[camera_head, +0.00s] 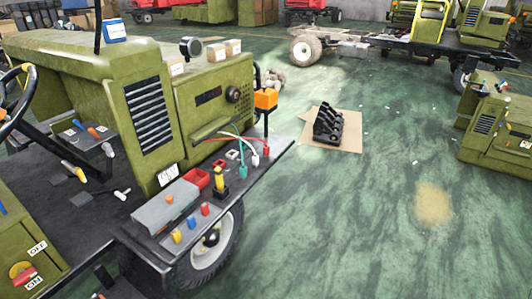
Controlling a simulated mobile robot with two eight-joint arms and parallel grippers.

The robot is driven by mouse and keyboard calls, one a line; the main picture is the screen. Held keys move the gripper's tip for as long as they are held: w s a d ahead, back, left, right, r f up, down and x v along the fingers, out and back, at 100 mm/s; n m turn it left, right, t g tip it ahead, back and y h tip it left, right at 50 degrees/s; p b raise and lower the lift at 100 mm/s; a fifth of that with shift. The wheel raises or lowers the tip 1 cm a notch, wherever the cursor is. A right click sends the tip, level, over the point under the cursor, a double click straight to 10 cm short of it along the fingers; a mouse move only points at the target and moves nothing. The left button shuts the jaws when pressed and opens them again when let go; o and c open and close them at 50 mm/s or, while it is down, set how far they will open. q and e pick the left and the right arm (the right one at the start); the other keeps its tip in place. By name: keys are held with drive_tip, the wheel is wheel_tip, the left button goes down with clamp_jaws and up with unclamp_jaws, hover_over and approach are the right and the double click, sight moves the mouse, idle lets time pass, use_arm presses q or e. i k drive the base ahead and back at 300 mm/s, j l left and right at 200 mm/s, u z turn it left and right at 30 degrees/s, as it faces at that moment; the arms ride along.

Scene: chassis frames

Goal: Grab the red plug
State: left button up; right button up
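On the front ledge of the green vehicle (212,90), several thin cables hang from its front panel. One red cable ends in a small red plug (266,150) near the right end of the ledge. A white plug (255,161) and a green plug (243,172) hang beside it. I cannot tell which red piece the task names. Neither of my grippers is in view.
A grey box (165,207), a red open box (197,178) and a yellow-black switch (218,182) sit on the ledge. An orange lamp (265,98) rises above its right end. Black parts lie on cardboard (345,131). The green floor (330,220) on the right is mostly clear.

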sight(266, 149)
drive_tip(key=i+l, duration=0.3)
drive_tip(key=i, duration=0.25)
drive_tip(key=i+l, duration=0.3)
drive_tip(key=i, duration=0.25)
drive_tip(key=i+l+u, duration=0.1)
drive_tip(key=i+l, duration=0.15)
drive_tip(key=i, duration=0.3)
drive_tip(key=i+l, duration=0.35)
drive_tip(key=i, duration=0.2)
